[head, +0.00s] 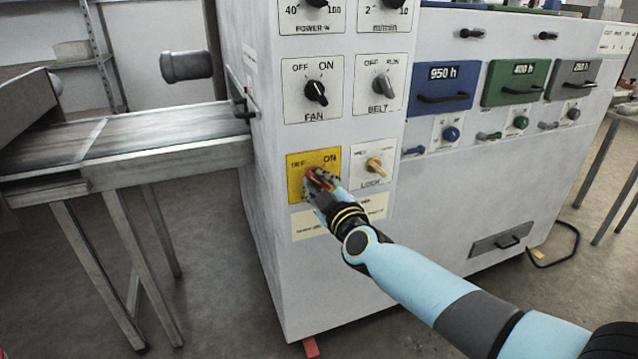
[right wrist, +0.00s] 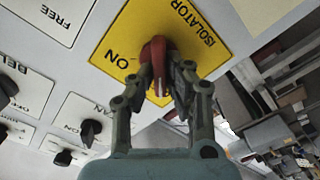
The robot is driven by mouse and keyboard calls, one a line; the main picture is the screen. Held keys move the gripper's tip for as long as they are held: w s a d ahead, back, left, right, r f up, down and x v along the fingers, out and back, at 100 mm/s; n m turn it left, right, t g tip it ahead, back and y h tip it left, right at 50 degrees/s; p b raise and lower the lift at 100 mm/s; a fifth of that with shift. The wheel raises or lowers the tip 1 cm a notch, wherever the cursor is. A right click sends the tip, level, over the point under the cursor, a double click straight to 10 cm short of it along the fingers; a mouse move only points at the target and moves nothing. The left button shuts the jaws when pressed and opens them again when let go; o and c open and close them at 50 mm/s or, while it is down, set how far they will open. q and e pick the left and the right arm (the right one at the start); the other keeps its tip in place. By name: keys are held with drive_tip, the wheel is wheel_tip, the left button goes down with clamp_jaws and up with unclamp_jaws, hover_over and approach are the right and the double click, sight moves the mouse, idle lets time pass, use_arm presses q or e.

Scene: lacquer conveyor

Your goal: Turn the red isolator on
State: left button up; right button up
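The red isolator knob (head: 316,178) sits on a yellow plate (head: 296,183) on the front of the pale cabinet. OFF is at the plate's upper left and ON at its upper right. My right gripper (head: 320,182) is at the knob, reaching in from the lower right. In the right wrist view, the fingers (right wrist: 161,78) are closed in on both sides of the red knob (right wrist: 157,52). The knob's white line points down toward the gripper, away from the ON label, seemingly on the OFF side. The OFF label is hidden there. My left gripper is not in view.
A yellow lock knob (head: 375,164) is close to the right of the isolator. A conveyor (head: 130,138) runs in from the left. Drawers with handles are farther right.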

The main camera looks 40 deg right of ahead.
drive_tip(key=shift+m, duration=0.3)
clamp_jaws()
drive_tip(key=m+p, duration=0.1)
drive_tip(key=m, duration=0.2)
drive_tip(key=shift+d+r, duration=0.1)
drive_tip(key=m+p, duration=0.1)
drive_tip(key=m, duration=0.4)
drive_tip(key=shift+s+d+m, duration=0.1)
drive_tip(key=shift+d+m, duration=0.05)
drive_tip(key=shift+m, duration=0.25)
drive_tip(key=m, duration=0.4)
drive_tip(key=shift+d+m, duration=0.1)
drive_tip(key=shift+m, duration=0.2)
drive_tip(key=m, duration=0.2)
drive_tip(key=m+b, duration=0.1)
drive_tip(key=m, duration=0.2)
drive_tip(key=shift+d+f+m, duration=0.1)
drive_tip(key=shift+f+m, duration=0.15)
drive_tip(key=shift+m, duration=0.15)
drive_tip(key=shift+s, duration=0.1)
